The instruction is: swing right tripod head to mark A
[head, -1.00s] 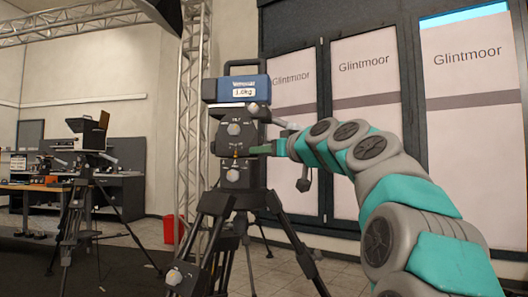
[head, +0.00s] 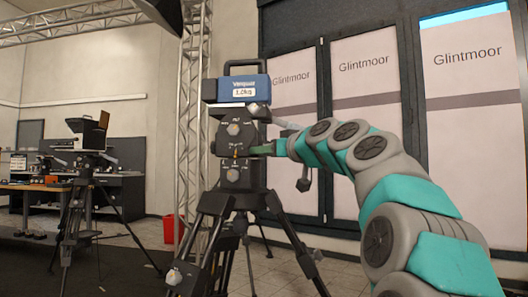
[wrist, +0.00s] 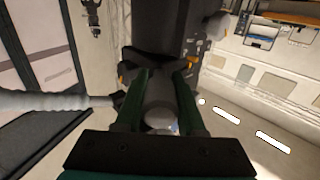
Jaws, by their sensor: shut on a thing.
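The right tripod head (head: 236,135) is black, with round dials on its near face, and stands upright on black tripod legs (head: 215,215). My gripper (head: 262,149) reaches in from the right at the head's right side. In the wrist view my gripper (wrist: 160,72) has its green fingers closed on a dark knob-like part (wrist: 155,60) at the base of the tripod head (wrist: 165,25). The fingers hide part of the grip. I cannot make out mark A in either view.
A pale handle (head: 286,124) sticks out right of the head, close above my gripper; it also shows in the wrist view (wrist: 55,102). A truss column (head: 190,120) and red bin (head: 173,229) stand behind. Another tripod (head: 80,200) stands left, before a workbench (head: 30,187).

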